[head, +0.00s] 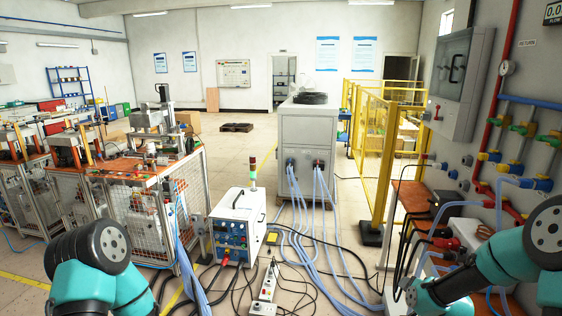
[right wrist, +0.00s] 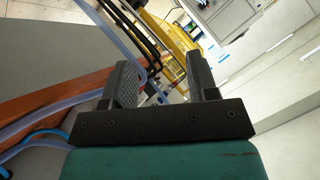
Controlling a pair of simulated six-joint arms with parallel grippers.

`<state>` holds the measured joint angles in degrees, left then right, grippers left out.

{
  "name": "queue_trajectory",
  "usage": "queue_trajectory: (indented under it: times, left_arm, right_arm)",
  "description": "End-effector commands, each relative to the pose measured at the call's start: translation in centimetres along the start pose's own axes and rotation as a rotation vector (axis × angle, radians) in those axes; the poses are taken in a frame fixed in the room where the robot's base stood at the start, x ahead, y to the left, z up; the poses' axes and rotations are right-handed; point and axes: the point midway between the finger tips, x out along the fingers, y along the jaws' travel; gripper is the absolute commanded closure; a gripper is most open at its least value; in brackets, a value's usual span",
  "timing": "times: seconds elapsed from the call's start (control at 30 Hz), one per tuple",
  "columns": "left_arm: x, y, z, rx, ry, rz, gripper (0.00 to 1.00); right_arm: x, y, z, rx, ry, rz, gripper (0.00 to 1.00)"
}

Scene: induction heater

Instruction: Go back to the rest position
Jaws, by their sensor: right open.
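My right gripper (right wrist: 160,72) shows in the right wrist view with its two dark fingers spread and nothing between them. In the head view my right arm reaches in from the lower right, in front of the orange bench (head: 412,200); its fingers are not clear there. My left arm shows at the lower left of the head view only as a bent dark and teal joint. My left gripper is out of the picture. The white heater unit (head: 230,232) stands on the floor near the middle, apart from both arms.
Pale blue hoses (head: 325,235) run from the grey cabinet (head: 312,135) over the floor. Black cables and a power strip (head: 268,283) lie in front. Hoses (right wrist: 60,103) pass close to my right gripper. A yellow fence (head: 375,130) and valves (head: 488,156) stand at right.

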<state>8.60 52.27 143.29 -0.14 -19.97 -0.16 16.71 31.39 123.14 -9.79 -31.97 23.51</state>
Motion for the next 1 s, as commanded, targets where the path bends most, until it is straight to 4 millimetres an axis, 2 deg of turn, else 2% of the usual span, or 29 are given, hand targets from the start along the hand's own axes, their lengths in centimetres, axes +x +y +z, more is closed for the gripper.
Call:
queue_trajectory:
  times: [0.03,0.17,0.27,0.37,0.4,0.5,0.6,0.7,0.77,1.0]
  left_arm:
    - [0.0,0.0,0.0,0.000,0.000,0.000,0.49]
    - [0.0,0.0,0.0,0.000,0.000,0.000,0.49]
    - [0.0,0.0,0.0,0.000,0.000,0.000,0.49]
    - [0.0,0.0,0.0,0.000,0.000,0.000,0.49]
    - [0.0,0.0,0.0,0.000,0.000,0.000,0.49]
    - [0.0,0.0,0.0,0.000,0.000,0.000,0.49]
    - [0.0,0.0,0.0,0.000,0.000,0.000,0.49]
    - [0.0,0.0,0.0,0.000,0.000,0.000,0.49]
    - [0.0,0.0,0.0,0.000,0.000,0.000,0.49]
    - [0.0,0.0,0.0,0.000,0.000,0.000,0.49]
  right_arm:
    - [0.5,0.4,3.4,-0.019,-0.069,0.016,0.46]
    - [0.8,1.4,11.0,-0.075,-0.234,0.054,0.46]
    - [0.1,2.2,16.9,-0.123,-0.367,0.078,0.46]
    - [-1.2,3.0,22.6,-0.175,-0.504,0.098,0.46]
    - [-2.0,3.4,24.9,-0.197,-0.562,0.104,0.46]
    - [-4.3,4.3,30.1,-0.249,-0.702,0.118,0.46]
    - [-6.5,5.0,33.8,-0.295,-0.816,0.124,0.46]
    - [-8.2,5.5,36.0,-0.323,-0.889,0.127,0.46]
    - [-8.7,5.7,36.7,-0.332,-0.912,0.128,0.46]
    - [-8.9,5.7,36.9,-0.336,-0.920,0.128,0.46]
